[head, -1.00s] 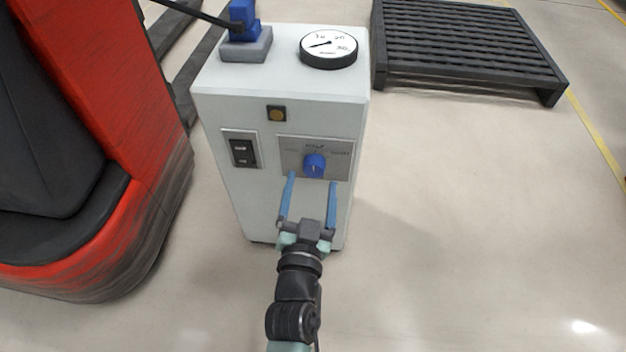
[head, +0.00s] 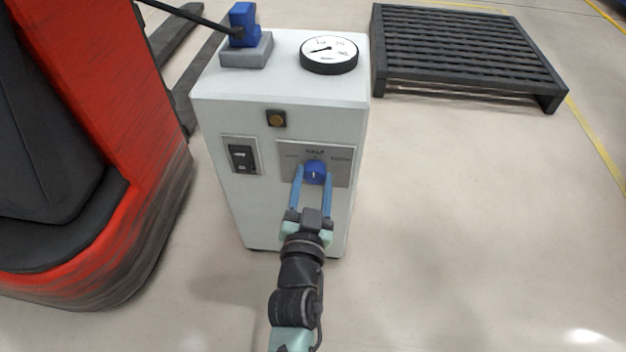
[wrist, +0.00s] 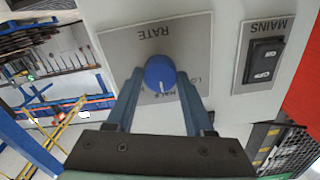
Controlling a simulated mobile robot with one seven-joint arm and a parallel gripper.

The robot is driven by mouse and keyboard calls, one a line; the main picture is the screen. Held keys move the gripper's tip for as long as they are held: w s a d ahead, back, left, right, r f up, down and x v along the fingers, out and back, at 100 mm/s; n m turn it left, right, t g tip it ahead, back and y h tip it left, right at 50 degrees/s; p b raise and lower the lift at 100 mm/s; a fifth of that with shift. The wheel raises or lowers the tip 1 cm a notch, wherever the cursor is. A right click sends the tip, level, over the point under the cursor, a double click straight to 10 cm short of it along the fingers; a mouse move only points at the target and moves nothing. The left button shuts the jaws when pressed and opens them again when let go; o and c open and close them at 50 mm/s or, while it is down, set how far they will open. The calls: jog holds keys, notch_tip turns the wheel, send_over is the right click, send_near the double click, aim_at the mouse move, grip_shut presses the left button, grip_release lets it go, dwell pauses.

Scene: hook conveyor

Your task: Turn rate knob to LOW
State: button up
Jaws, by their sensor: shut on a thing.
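The blue rate knob (head: 315,171) sits on a grey plate (head: 285,162) on the front of a pale cabinet. In the wrist view the knob (wrist: 160,74) appears upside down under the word RATE, with a white pointer line on its face. The plate has a HALF mark above the knob and other marks to its left and right, too small to read surely in the head view. My gripper (head: 313,180) has its two blue fingers closed on the knob's sides. The fingers hide part of the plate's lettering.
A black MAINS rocker switch (head: 242,158) is left of the plate, with an amber button (head: 276,118) above. A round gauge (head: 328,55) and a blue lever block (head: 244,40) are on top. A red vehicle (head: 110,110) stands close at left.

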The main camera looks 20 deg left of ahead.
grip_shut()
jog(key=n, duration=0.5)
jog(key=shift+n, duration=0.4)
jog(key=n, duration=0.6)
jog(key=shift+p, duration=0.4)
jog(key=o, duration=1.1)
grip_release()
jog(key=p+v, duration=0.3)
jog(key=v, duration=1)
